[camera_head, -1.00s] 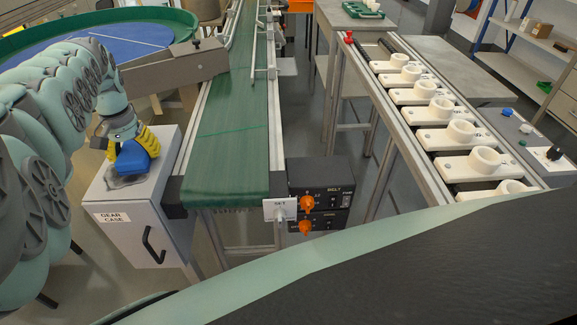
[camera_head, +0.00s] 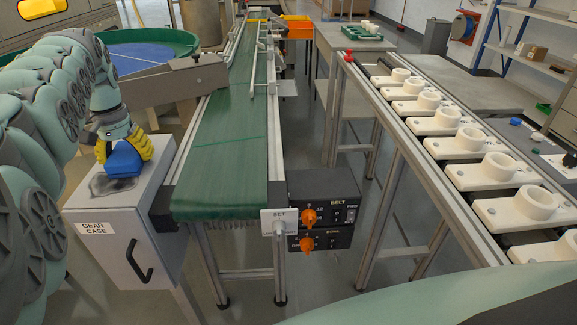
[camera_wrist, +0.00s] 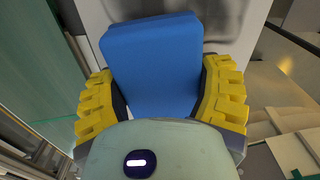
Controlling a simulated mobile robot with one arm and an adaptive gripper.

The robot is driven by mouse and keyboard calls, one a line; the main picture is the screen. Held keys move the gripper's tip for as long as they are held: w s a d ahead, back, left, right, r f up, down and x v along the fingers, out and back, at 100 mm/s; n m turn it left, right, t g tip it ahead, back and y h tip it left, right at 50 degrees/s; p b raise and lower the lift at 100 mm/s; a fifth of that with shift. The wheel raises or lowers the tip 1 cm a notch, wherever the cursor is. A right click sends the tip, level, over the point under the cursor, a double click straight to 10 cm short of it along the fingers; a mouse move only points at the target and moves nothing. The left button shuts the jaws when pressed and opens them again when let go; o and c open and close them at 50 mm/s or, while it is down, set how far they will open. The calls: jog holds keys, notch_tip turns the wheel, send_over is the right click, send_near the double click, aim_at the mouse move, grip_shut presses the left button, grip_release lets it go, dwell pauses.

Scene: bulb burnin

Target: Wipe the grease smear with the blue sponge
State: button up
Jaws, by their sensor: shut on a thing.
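The blue sponge (camera_head: 124,161) is held between the yellow-padded fingers of my gripper (camera_head: 124,150). In the wrist view the sponge (camera_wrist: 152,55) fills the space between both fingers of my gripper (camera_wrist: 157,75). The grease smear (camera_head: 102,187) is a dark grey patch on top of the grey gear case (camera_head: 130,193). The sponge is over the smear's far part and hides some of it. I cannot tell whether the sponge touches the surface. Dark marks also show on the pale surface beyond the sponge in the wrist view.
A green conveyor belt (camera_head: 228,140) runs just right of the gear case, with a control box (camera_head: 335,207) at its near end. A rack of white sockets (camera_head: 500,167) stands further right. A round green-rimmed table (camera_head: 140,50) lies behind the gear case.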

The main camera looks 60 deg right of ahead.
jog(key=shift+f, duration=0.2)
jog(key=shift+r, duration=0.1)
jog(key=shift+r+p, duration=0.1)
jog(key=shift+p, duration=0.3)
jog(key=shift+a+p, duration=0.2)
jog(key=shift+p, duration=0.55)
jog(key=shift+a+p, duration=0.15)
jog(key=shift+p, duration=0.6)
jog(key=shift+s+a+p, duration=0.1)
jog(key=shift+p, duration=0.25)
jog(key=shift+s+a+p, duration=0.2)
jog(key=shift+p, duration=0.85)
jog(key=shift+s+a+p, duration=0.1)
jog(key=shift+p, duration=0.3)
jog(key=shift+s+p, duration=0.1)
jog(key=shift+p, duration=0.2)
